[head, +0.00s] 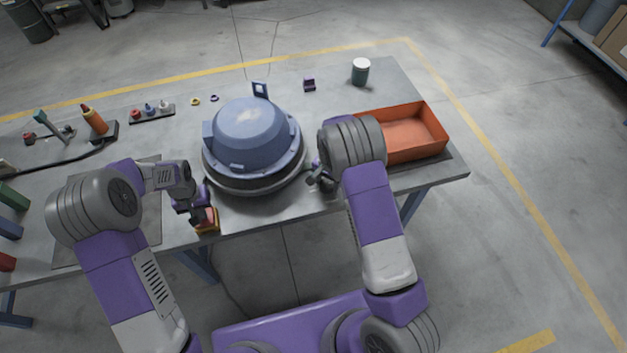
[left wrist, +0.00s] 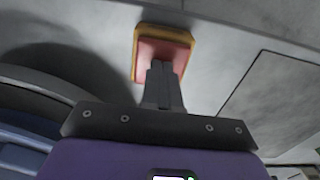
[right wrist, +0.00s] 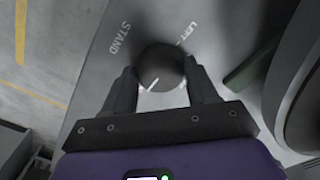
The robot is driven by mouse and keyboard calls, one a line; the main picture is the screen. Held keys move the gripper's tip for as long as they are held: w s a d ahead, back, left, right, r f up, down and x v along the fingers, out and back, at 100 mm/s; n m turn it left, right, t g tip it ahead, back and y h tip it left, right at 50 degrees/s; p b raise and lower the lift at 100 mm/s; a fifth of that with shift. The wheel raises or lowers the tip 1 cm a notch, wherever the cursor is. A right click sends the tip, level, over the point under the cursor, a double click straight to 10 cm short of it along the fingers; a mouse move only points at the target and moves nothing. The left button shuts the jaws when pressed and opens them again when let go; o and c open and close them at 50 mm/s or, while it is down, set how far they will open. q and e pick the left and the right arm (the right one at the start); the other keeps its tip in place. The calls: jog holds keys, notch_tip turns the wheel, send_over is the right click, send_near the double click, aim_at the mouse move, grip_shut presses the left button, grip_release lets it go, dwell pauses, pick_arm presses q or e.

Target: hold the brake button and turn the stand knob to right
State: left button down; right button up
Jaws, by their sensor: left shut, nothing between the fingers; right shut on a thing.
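The brake button is a red pad in a yellow housing (head: 207,226) at the table's front edge, left of the blue hood (head: 250,127). It also shows in the left wrist view (left wrist: 148,54). My left gripper (head: 199,214) is shut and empty, its fingertips over the red pad and seemingly touching it. The stand knob (right wrist: 161,67) is dark and round with a white pointer line, between the labels STAND and LEFT. My right gripper (right wrist: 161,85) is shut on the knob, one finger on each side. In the head view my right arm mostly hides the knob.
An orange tray (head: 435,118) stands at the right, with a green jar (head: 360,71) behind it. The hood fills the table's middle.

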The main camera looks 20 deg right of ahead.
pick_arm(q)
jog(key=shift+s+f, duration=0.25)
pick_arm(e)
jog(key=shift+d, duration=0.1)
jog(key=o, duration=1.1)
jog(key=shift+r, duration=0.1)
notch_tip(320, 180, up, 12)
jog(key=shift+f, duration=0.1)
pick_arm(q)
jog(key=shift+r, duration=0.1)
jog(key=r+p, duration=0.1)
jog(key=r, duration=0.1)
jog(key=r+p, duration=0.2)
jog(key=r, duration=0.1)
jog(key=r+p, duration=0.1)
jog(key=r, duration=0.1)
jog(key=shift+w+r+p, duration=0.15)
jog(key=shift+w+p, duration=0.1)
jog(key=shift+p, duration=0.05)
pick_arm(e)
notch_tip(320, 180, up, 4)
jog(key=r, duration=0.1)
send_over(328, 184)
jog(key=shift+f, duration=0.25)
jog(key=shift+w, duration=0.1)
